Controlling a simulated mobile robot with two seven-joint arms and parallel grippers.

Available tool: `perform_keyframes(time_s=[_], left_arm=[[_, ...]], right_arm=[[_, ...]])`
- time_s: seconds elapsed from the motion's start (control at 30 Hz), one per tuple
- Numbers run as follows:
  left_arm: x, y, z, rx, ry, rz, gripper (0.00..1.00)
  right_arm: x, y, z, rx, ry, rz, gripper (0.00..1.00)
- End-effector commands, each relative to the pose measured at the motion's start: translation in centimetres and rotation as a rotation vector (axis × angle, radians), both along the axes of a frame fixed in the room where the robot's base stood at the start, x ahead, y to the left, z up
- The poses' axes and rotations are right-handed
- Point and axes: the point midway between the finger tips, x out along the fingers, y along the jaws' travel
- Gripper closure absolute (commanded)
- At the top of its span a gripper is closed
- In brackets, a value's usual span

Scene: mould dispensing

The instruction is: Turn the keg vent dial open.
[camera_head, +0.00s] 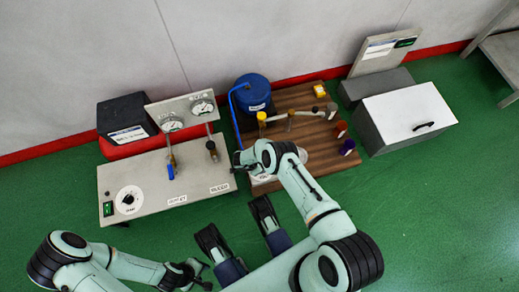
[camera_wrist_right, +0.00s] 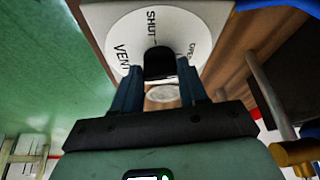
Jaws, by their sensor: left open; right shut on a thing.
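The vent dial is a white disc (camera_wrist_right: 125,45) marked SHUT, VENT and OPEN, with a black knob (camera_wrist_right: 158,62) at its middle, in the right wrist view. My right gripper (camera_wrist_right: 160,70) is shut on the knob, one finger at each side. In the head view my right wrist covers most of the dial. The blue keg (camera_head: 252,95) stands behind it on a wooden board, with a blue hose down its left side. My left gripper (camera_head: 192,273) is open and empty low in the head view, well away from the dial.
A grey bench (camera_head: 150,180) with gauges (camera_head: 172,122), taps and a round dial (camera_head: 129,199) stands at the left. A white-lidded box (camera_head: 405,112) stands at the right. The wooden board (camera_head: 318,150) holds small coloured items. Green floor is clear at the right front.

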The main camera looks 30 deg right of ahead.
Motion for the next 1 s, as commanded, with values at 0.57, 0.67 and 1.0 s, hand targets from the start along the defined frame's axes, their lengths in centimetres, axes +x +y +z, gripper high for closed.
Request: perform_keyframes(time_s=[0.57, 0.67, 1.0], left_arm=[[0.01, 0.0, 0.0, 0.0, 0.0, 0.0, 0.57], [0.01, 0.0, 0.0, 0.0, 0.0, 0.0, 0.57], [0.28, -0.03, 0.16, 0.001, -0.01, -0.001, 0.57]], right_arm=[[0.05, -0.08, -0.03, -0.001, -0.002, -0.027, 0.51], [0.04, -0.08, -0.03, -0.001, -0.002, -0.026, 0.32], [0.11, 0.15, 0.51, 0.0, -0.002, -0.024, 0.32]])
